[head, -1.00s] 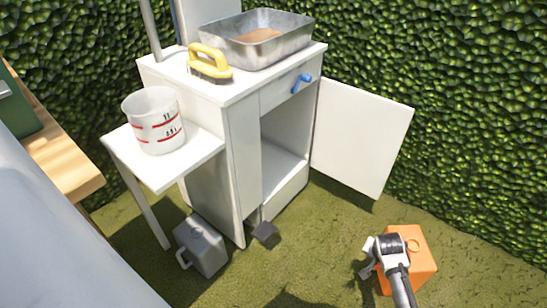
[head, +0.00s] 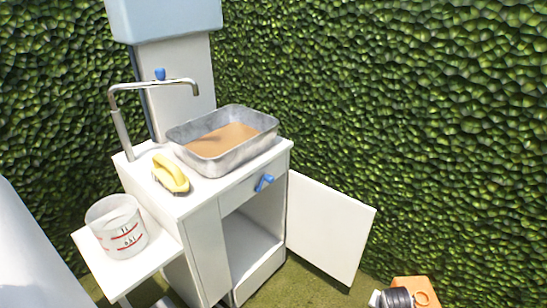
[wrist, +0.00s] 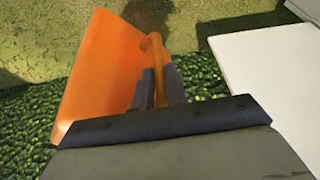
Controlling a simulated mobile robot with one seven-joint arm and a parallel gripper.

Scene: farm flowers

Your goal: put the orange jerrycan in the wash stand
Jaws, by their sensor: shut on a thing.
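The orange jerrycan (head: 428,291) is at the bottom right of the head view, partly cut off by the frame edge and covered by my wrist. In the wrist view the jerrycan (wrist: 105,65) fills the left middle, and its handle lies between my fingers. My gripper (wrist: 158,85) is shut on that handle. Whether the jerrycan touches the ground cannot be told. The white wash stand (head: 205,240) stands at the centre left of the head view. Its lower compartment (head: 250,240) is open and looks empty, with its door (head: 330,230) swung out to the right.
On the stand's top are a metal basin (head: 235,160) with brown contents, a yellow-handled brush (head: 170,172) and a tap (head: 150,90). A measuring bucket (head: 117,228) stands on the side shelf. A hedge (head: 450,130) closes the back.

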